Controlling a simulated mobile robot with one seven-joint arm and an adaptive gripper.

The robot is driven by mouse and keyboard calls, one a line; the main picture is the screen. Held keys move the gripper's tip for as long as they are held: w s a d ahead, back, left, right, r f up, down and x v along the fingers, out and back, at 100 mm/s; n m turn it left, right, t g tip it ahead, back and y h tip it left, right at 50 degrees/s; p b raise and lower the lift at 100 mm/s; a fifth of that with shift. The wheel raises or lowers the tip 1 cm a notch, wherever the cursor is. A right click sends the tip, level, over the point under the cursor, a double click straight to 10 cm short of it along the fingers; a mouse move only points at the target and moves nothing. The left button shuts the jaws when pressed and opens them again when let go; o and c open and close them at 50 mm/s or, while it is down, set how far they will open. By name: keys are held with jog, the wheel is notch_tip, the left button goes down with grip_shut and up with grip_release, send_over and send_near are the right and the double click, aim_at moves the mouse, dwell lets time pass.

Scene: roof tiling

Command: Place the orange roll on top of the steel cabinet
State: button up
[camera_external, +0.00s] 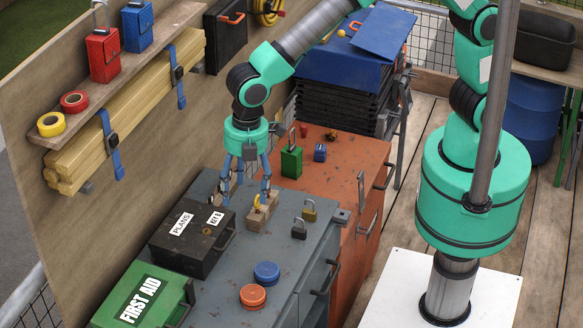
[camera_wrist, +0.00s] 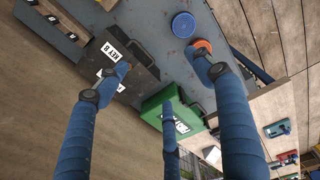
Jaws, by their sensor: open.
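The orange roll (camera_external: 252,297) lies flat on the grey steel cabinet (camera_external: 222,298), at its near end beside the blue roll (camera_external: 266,272). In the wrist view the orange roll (camera_wrist: 204,44) is partly covered by the right finger. My gripper (camera_external: 245,195) has blue fingers spread open with nothing between them. It is above the far part of the grey cabinet, near a wooden block (camera_external: 258,219), and well apart from the orange roll. Whether a finger touches the block I cannot tell.
A black box (camera_external: 183,258) and a green first aid case (camera_external: 143,300) stand on the grey cabinet's left side. Padlocks (camera_external: 299,233) are right of the block. An orange cabinet (camera_external: 335,165) adjoins beyond. A tool wall with a shelf is at left.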

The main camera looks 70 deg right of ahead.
jog(key=d+r+m+t, duration=0.1)
jog(key=d+r+m, duration=0.2)
jog(key=d+r, duration=0.5)
jog(key=d+r+m+t, duration=0.1)
jog(key=d+r+m, duration=0.25)
jog(key=d, duration=0.75)
jog(key=d+r+m, duration=0.2)
jog(key=d+r, duration=0.4)
jog(key=d, duration=0.4)
jog(key=s+d+r+m+t, duration=0.3)
jog(key=s+d+m, duration=0.7)
jog(key=s+d, duration=0.8)
jog(key=d, duration=0.3)
jog(key=shift+d+h, duration=0.2)
jog(key=shift+h, duration=0.2)
jog(key=shift+f+b, duration=0.3)
jog(key=shift+b, duration=0.05)
